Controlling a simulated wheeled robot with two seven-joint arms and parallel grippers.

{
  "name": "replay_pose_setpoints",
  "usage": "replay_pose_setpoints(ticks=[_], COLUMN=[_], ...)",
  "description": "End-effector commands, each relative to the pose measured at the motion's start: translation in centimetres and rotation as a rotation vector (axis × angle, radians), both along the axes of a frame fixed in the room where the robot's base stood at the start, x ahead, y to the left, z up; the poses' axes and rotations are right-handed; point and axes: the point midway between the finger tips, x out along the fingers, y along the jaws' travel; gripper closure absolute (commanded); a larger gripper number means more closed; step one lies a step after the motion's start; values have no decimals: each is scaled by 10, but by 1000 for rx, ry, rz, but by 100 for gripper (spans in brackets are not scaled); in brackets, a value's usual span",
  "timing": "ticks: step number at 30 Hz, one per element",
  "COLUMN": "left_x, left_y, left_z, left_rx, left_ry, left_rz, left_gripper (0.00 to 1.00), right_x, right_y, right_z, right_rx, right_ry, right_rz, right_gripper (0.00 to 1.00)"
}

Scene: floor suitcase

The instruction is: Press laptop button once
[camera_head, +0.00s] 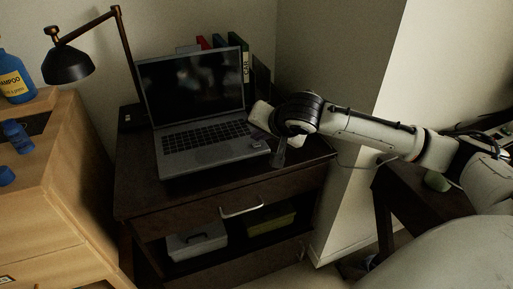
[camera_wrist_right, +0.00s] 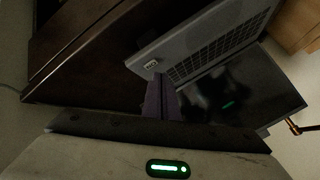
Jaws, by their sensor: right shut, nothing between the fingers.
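An open grey laptop (camera_head: 205,137) stands on a dark wooden desk, its screen (camera_head: 192,84) dark with faint reflections. My right gripper (camera_head: 277,160) is at the laptop's right front corner, fingers pointing down. In the wrist view my right gripper (camera_wrist_right: 161,100) is shut and empty, its fingertips close to the laptop's edge (camera_wrist_right: 175,38), near a small marked label or button (camera_wrist_right: 152,65). I cannot tell whether the fingers touch the laptop. My left gripper is not in view.
The dark desk (camera_head: 200,199) has a drawer with a metal handle and an open shelf holding boxes (camera_head: 197,242). A black lamp (camera_head: 68,64) and a wooden cabinet (camera_head: 45,200) with blue bottles stand at left. Books (camera_head: 230,50) stand behind the laptop. The desk top in front is clear.

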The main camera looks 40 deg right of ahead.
Motion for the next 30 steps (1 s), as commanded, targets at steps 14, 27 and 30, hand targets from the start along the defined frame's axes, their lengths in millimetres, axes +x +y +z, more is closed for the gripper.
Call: replay_pose_setpoints(ticks=[14,27,30], left_x=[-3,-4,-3], left_y=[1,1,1], left_z=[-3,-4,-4], left_rx=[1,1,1], left_ry=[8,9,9], left_rz=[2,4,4], left_gripper=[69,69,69], right_x=[0,0,0], right_y=[0,0,0], right_z=[0,0,0], right_rx=[0,0,0], right_ry=[0,0,0], right_rz=[0,0,0], right_gripper=[100,100,100])
